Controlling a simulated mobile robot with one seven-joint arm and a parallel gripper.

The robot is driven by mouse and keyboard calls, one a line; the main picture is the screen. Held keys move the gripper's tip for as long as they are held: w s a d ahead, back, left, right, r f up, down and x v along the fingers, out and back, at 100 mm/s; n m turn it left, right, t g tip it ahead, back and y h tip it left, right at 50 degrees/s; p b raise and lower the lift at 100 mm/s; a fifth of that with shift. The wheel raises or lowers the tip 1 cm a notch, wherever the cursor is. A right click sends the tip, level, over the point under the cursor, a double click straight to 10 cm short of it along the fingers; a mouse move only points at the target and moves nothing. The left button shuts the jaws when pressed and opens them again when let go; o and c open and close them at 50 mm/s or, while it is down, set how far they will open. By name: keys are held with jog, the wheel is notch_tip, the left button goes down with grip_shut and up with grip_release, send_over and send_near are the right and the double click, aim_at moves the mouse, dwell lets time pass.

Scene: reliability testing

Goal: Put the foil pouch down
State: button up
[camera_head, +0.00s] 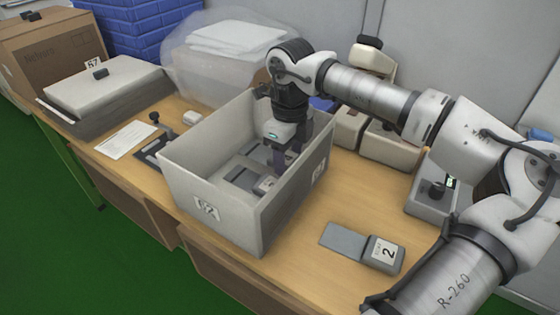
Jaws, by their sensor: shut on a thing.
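My gripper (284,164) reaches down into a grey open-topped box (208,207) on the wooden table, with its fingers below the box's rim. It is shut on the foil pouch. The pouch is small and dark in this view, and its outline is hard to separate from the fingers and the grey things in the box. I cannot tell whether it touches the box floor. A flat grey piece (241,178) and a small block with a pale label (265,186) lie in the box, left of and below the fingers.
A flat grey piece with a block marked 2 (385,253) lies on the table (300,262) right of the box. Beige containers (390,143) stand behind my arm. A closed grey case (105,90), a paper sheet (127,140) and a clear bag (205,70) are left and behind.

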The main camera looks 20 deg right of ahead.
jog(key=shift+f, duration=0.1)
jog(key=shift+f+b, duration=0.4)
jog(key=shift+f, duration=0.15)
jog(key=o, duration=1)
jog(key=shift+r, duration=0.1)
jog(key=shift+c, duration=0.2)
jog(key=shift+r+p, duration=0.45)
jog(key=shift+p, duration=0.1)
notch_tip(320, 180, up, 12)
